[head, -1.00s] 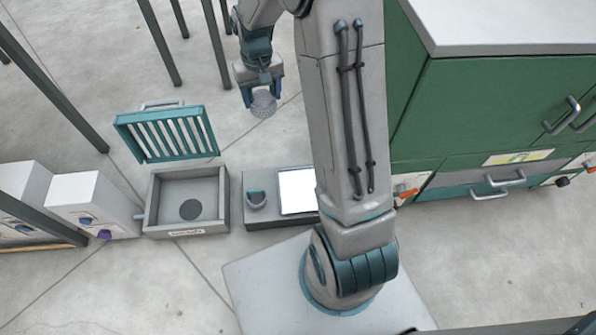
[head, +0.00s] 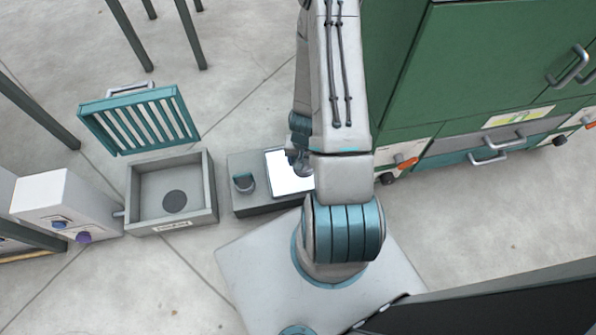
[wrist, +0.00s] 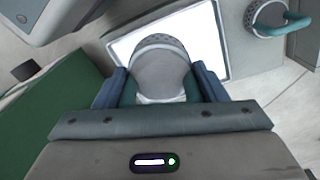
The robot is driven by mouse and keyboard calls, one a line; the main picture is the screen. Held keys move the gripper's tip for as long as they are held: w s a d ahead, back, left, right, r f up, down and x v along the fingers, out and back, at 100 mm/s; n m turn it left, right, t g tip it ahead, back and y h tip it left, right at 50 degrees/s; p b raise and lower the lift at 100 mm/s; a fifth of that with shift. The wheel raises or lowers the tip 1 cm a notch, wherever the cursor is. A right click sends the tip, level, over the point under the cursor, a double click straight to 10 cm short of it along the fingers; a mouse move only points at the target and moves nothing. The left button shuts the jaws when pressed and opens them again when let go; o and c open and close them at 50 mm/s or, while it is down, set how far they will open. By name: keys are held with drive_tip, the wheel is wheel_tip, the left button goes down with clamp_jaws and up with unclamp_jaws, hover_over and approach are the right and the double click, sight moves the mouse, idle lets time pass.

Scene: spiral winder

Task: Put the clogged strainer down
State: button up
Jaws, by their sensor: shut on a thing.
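The strainer (wrist: 160,72) is a grey round cup with a perforated rim, seen in the wrist view. My gripper (wrist: 163,88) is shut on it, with a blue-grey finger on each side. Behind the strainer is a bright white panel (wrist: 207,38), which also shows in the head view (head: 284,180) on top of a low grey block (head: 240,205). I cannot tell whether the strainer touches the panel. In the head view my arm hides the strainer and most of the gripper.
A small round fitting with a teal handle (head: 244,182) sits left of the panel. Further left is an open grey basin (head: 210,205) with its teal slatted lid (head: 140,121) raised. A green cabinet (head: 480,70) stands at right. Bare floor lies beyond the block.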

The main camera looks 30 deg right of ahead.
drive_tip(key=s+f, duration=0.3)
drive_tip(key=s, duration=0.1)
drive_tip(key=shift+m, duration=0.4)
drive_tip(key=w+f+b, duration=0.1)
drive_tip(key=w+f, duration=0.1)
drive_tip(key=w, duration=0.1)
drive_tip(key=w+d+f+b, duration=0.1)
drive_tip(key=w+f, duration=0.1)
drive_tip(key=w, duration=0.2)
drive_tip(key=w+d+f+b, duration=0.1)
drive_tip(key=w+f+b, duration=0.1)
drive_tip(key=w+f, duration=0.1)
drive_tip(key=shift+w, duration=0.6)
drive_tip(key=shift+f+b, duration=1.15)
drive_tip(key=shift+f, duration=0.8)
drive_tip(key=shift+f, duration=0.1)
drive_tip(key=o, duration=1.1)
